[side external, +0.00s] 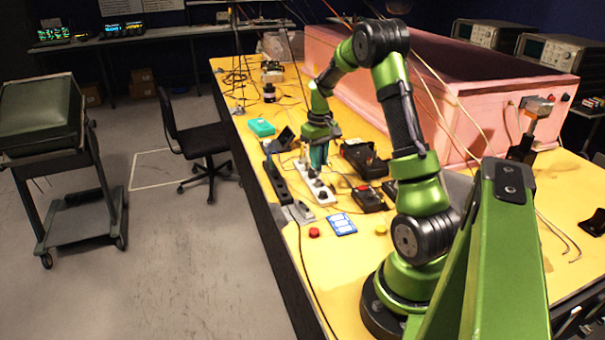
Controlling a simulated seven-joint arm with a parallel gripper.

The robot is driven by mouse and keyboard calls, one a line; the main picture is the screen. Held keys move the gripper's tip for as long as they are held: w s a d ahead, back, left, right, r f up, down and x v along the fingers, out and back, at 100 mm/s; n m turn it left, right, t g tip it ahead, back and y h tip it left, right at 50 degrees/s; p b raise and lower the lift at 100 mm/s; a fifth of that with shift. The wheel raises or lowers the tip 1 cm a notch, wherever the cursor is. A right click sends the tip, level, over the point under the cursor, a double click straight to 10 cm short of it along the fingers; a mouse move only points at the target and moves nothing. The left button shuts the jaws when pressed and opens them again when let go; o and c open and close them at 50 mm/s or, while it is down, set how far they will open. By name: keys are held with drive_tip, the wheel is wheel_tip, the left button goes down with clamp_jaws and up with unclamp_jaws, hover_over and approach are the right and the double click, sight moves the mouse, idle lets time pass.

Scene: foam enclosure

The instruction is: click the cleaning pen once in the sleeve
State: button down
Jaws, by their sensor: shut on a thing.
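My gripper (319,143) points down over the left side of the yellow table, just above a white strip. It is shut on a small teal thing (318,156), which seems to be the cleaning pen. The teal thing is upright and largely hidden by the fingers, and its tip is too small to make out. I cannot pick out the sleeve for certain among the small items below the gripper, nor tell whether the pen touches it.
A white strip (316,185) and a black strip (275,181) lie close by. A teal case (261,127) is to the left, and black boxes (364,158) are to the right. A pink foam enclosure (425,97) stands behind. Thin cables cross above the table.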

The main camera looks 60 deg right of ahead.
drive_tip(key=shift+f, duration=1.25)
idle(0.3)
drive_tip(key=c, duration=1.7)
unclamp_jaws()
clamp_jaws()
drive_tip(key=shift+r, duration=3)
